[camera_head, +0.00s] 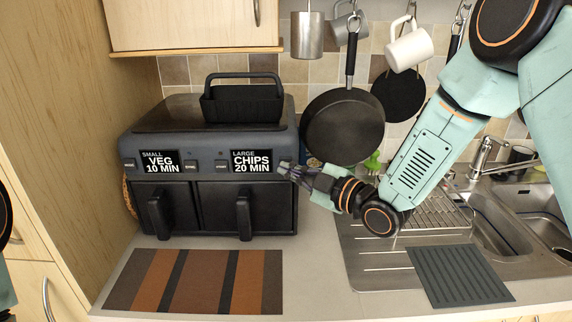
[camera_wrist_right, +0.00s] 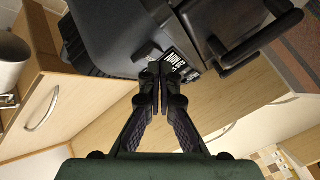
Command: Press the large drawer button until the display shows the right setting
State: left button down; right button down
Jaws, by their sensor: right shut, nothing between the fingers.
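A dark two-drawer air fryer (camera_head: 205,150) stands on the counter at the left of the head view. Its small display (camera_head: 161,162) reads "SMALL VEG 10 MIN" and its large display (camera_head: 252,161) reads "LARGE CHIPS 20 MIN". My right gripper (camera_head: 284,167) is shut and empty, its tips at the right end of the front panel, just right of the large display. The tips hide that part of the panel, and I cannot tell whether they touch it. In the right wrist view the shut fingers (camera_wrist_right: 153,75) point at the fryer (camera_wrist_right: 120,35). My left gripper is out of view.
A black basket (camera_head: 243,103) sits on top of the fryer. A striped mat (camera_head: 196,281) lies before it. Pans (camera_head: 343,127) and mugs (camera_head: 409,46) hang above. A sink (camera_head: 510,225) with a dish rack is at the right.

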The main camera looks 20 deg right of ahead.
jog(key=shift+a, duration=0.1)
jog(key=shift+w, duration=0.1)
dwell(0.3)
jog(key=shift+w, duration=0.35)
dwell(0.6)
jog(key=shift+s, duration=0.15)
jog(key=shift+s+a, duration=0.1)
jog(key=shift+s, duration=0.55)
jog(key=shift+s, duration=0.1)
jog(key=shift+s+a, duration=0.25)
jog(key=shift+s, duration=0.5)
jog(key=shift+s+a, duration=0.2)
jog(key=shift+s, duration=0.6)
jog(key=shift+s+a, duration=0.25)
jog(key=shift+s, duration=0.5)
